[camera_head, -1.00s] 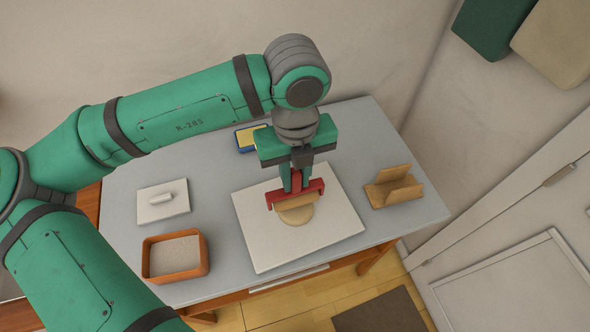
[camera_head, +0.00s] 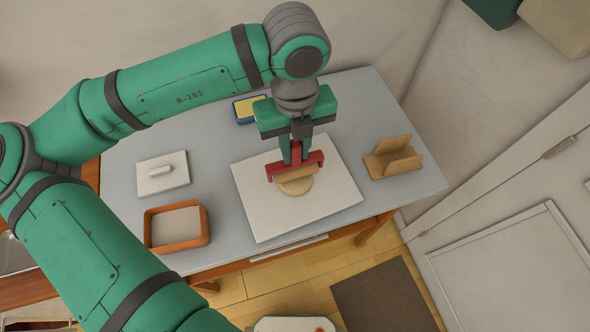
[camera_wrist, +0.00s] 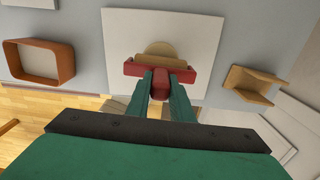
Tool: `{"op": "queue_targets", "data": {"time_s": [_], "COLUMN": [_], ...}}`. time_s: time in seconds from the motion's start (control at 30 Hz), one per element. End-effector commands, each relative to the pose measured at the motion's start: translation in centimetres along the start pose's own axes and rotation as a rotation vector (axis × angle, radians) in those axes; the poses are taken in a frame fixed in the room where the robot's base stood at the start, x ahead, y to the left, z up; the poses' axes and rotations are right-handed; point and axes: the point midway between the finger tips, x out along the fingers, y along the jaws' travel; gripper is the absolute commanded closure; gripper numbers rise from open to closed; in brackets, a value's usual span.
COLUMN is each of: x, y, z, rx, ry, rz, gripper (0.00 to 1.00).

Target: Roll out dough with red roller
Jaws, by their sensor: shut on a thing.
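The red roller (camera_head: 310,160) has a red frame and a tan wooden cylinder. My gripper (camera_head: 295,152) is shut on its red handle, also seen in the wrist view (camera_wrist: 160,82). The dough (camera_head: 293,188) is a pale, flat, rounded piece on the white board (camera_head: 335,200). The roller lies over the dough's far part and hides it, and the near part shows below the roller. In the wrist view the dough (camera_wrist: 160,47) shows as a half disc beyond the roller. I cannot tell whether the cylinder presses on the dough.
On the grey table (camera_head: 225,145) stand an orange-rimmed box (camera_head: 205,225) and a white lidded slab (camera_head: 163,185) at left. A wooden holder (camera_head: 392,158) stands right of the board. A blue and yellow item (camera_head: 248,108) lies behind. Free table surrounds the board.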

Motion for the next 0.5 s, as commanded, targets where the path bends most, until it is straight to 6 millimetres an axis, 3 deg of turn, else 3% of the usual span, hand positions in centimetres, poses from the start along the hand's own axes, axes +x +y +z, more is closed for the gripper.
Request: {"op": "queue_targets", "data": {"time_s": [0.5], "x": [0.6], "y": [0.0], "z": [-1.1], "rx": [0.001], "ry": [0.000], "rz": [0.000], "gripper": [1.00]}}
